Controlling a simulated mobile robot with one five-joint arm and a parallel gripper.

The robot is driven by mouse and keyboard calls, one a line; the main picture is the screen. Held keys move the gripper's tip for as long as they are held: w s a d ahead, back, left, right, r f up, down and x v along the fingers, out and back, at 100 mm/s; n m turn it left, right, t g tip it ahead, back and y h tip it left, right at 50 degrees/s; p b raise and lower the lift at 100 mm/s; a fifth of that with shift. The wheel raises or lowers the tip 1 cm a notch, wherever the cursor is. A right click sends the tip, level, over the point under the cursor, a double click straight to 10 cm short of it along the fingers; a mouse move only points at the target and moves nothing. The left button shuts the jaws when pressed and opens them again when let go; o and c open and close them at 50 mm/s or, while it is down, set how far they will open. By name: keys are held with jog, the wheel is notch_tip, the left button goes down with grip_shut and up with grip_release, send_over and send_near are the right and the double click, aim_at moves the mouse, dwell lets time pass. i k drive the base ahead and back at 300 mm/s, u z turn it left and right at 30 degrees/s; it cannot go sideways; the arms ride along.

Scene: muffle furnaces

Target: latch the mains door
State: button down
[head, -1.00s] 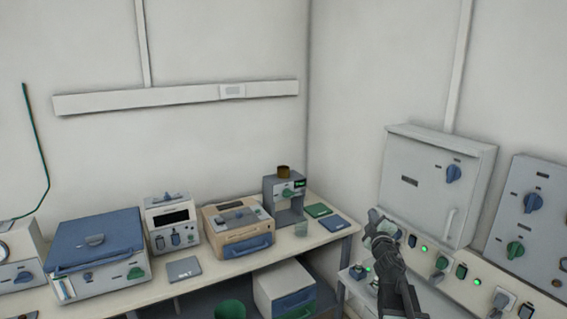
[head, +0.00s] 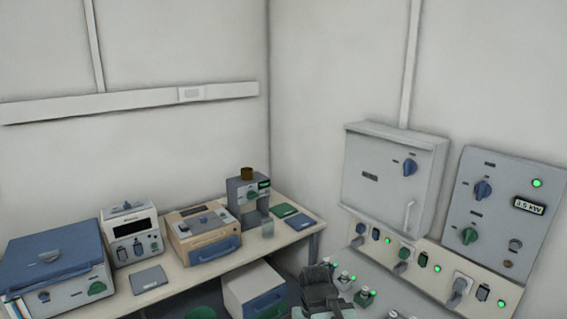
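A grey wall cabinet (head: 385,200), which looks like the mains box, hangs on the right wall. Its door looks closed against the body. A blue rotary knob (head: 410,167) sits at the door's upper right, and a pale upright handle (head: 408,216) at its lower right. Whether the door is latched cannot be told. My gripper (head: 322,284) is at the bottom edge, below and left of the cabinet and apart from it. It is dark and partly cut off, and its fingers cannot be made out.
A socket strip (head: 428,262) with plugs and green lights runs below. A bench (head: 174,280) with instruments stands at left. The wall before the cabinet is clear.

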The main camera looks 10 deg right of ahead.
aim_at(409, 165)
jog(key=k, duration=1)
jog(key=u, duration=0.7)
jog(key=i, duration=1.95)
jog(key=z, duration=0.25)
jog(key=k, duration=0.85)
jog(key=z, duration=0.2)
jog(key=i, duration=0.95)
jog(key=u, duration=0.1)
